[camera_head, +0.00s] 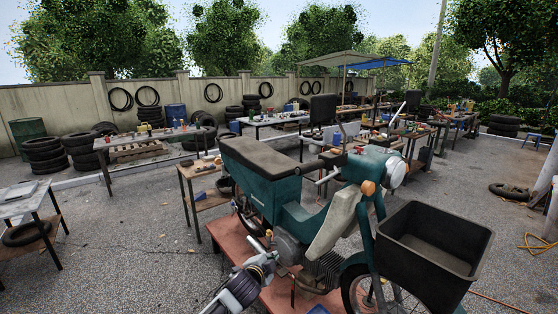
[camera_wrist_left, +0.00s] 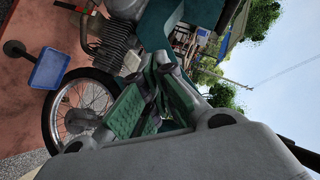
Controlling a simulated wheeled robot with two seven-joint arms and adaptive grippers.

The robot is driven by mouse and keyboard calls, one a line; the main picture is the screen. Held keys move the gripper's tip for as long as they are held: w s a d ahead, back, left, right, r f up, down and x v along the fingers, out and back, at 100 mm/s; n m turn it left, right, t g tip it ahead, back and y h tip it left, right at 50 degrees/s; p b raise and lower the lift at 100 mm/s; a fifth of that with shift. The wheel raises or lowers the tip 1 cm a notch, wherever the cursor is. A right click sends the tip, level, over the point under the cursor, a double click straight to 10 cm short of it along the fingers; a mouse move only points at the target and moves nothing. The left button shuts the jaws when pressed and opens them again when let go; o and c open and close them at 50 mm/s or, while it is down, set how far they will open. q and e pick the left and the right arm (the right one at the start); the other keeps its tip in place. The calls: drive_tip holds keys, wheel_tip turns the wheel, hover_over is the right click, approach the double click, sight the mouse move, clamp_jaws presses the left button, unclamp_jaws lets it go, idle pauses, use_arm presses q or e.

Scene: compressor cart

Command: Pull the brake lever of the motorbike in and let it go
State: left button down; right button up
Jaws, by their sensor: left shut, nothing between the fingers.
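The teal motorbike (camera_head: 300,220) stands on a reddish platform, its front basket toward the lower right. Its handlebar (camera_head: 330,172) is at the top middle of the bike. The brake lever is too small to pick out for sure. My left gripper (camera_head: 266,260) is low beside the bike's engine, below and left of the handlebar, apart from it. In the left wrist view the fingers of this gripper (camera_wrist_left: 152,95) show green pads and are shut with nothing held. The bike's wheel (camera_wrist_left: 75,112) and engine fins (camera_wrist_left: 112,48) show behind them. My right gripper is out of view.
The black basket (camera_head: 430,250) and black box seat (camera_head: 262,155) jut out from the bike. A small wooden bench (camera_head: 200,170) stands behind. Open gravel lies on the left.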

use_arm(q)
drive_tip(key=s+a+f+n+g+y, duration=0.15)
drive_tip(key=a+f, duration=0.25)
drive_tip(key=f, duration=0.7)
drive_tip(key=s+a+f+n+g, duration=0.1)
drive_tip(key=s+a+f+n, duration=0.25)
drive_tip(key=f, duration=0.75)
drive_tip(key=s+a+f+n+g, duration=0.1)
drive_tip(key=s+a+f, duration=0.25)
drive_tip(key=f, duration=0.25)
drive_tip(key=s+a+f+g+y, duration=0.1)
drive_tip(key=s+a+f, duration=0.1)
drive_tip(key=s+f, duration=0.3)
drive_tip(key=s+a+f+n+g, duration=0.1)
drive_tip(key=s+a+f, duration=0.15)
drive_tip(key=f, duration=0.55)
drive_tip(key=s+a+f+n+g+y, duration=0.1)
drive_tip(key=s+a+f+n+g, duration=0.15)
drive_tip(key=s+f, duration=0.65)
drive_tip(key=s+a+f+n+g, duration=0.1)
drive_tip(key=s+a+f, duration=0.35)
drive_tip(key=s, duration=0.85)
drive_tip(key=s+f+n+g, duration=0.1)
drive_tip(key=s+f, duration=0.3)
drive_tip(key=s, duration=0.8)
drive_tip(key=s+f+n+g, duration=0.1)
drive_tip(key=s+f, duration=0.2)
drive_tip(key=s, duration=0.9)
drive_tip(key=shift+s+a+f+g, duration=0.15)
drive_tip(key=shift+a+f+g, duration=0.25)
